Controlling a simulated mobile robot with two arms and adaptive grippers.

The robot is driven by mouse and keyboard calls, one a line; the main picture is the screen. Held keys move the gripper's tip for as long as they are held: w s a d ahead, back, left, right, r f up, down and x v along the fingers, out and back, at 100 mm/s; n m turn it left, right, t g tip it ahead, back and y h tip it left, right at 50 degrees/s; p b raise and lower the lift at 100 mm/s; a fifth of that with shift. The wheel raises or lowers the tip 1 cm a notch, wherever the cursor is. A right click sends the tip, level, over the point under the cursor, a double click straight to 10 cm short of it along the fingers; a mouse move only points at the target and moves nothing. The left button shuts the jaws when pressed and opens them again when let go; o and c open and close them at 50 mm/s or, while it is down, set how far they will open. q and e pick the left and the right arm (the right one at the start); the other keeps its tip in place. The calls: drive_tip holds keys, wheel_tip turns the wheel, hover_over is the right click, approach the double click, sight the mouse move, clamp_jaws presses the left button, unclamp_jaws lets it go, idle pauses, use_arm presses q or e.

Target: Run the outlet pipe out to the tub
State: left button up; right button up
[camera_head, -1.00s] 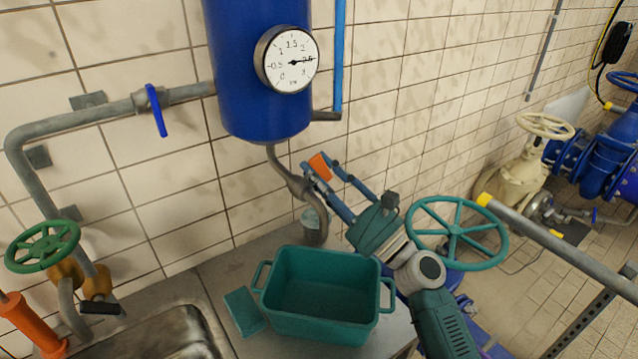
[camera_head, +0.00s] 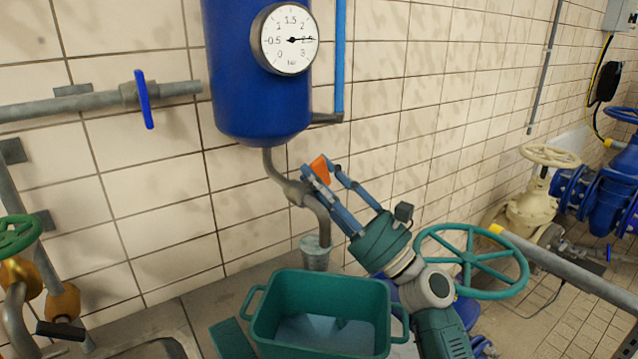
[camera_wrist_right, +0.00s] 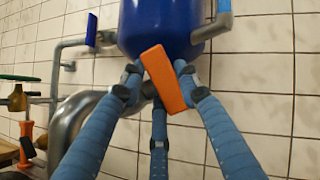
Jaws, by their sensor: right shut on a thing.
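The grey outlet pipe (camera_head: 322,212) curves down from under the blue vessel (camera_head: 262,112). Its lower end is above or in a small metal cup (camera_head: 315,254). The green tub (camera_head: 262,325) stands in front of the cup, with a paler bluish patch inside; I cannot tell if it is water. My right gripper (camera_head: 321,167) is shut on an orange handle (camera_wrist_right: 167,80) at the bend of the pipe. The handle's joint with the pipe is hidden by the fingers. The pipe also shows in the wrist view (camera_wrist_right: 75,120). My left gripper is out of view.
A gauge (camera_head: 287,40) on the vessel points near 2.5. A green handwheel (camera_head: 470,260) is close to my right arm. A flat green thing (camera_head: 230,338) lies left of the tub. Wall pipework with a blue lever (camera_head: 144,98) is at the left.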

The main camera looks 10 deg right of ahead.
drive_tip(key=o, duration=1.2)
drive_tip(key=v, duration=1.2)
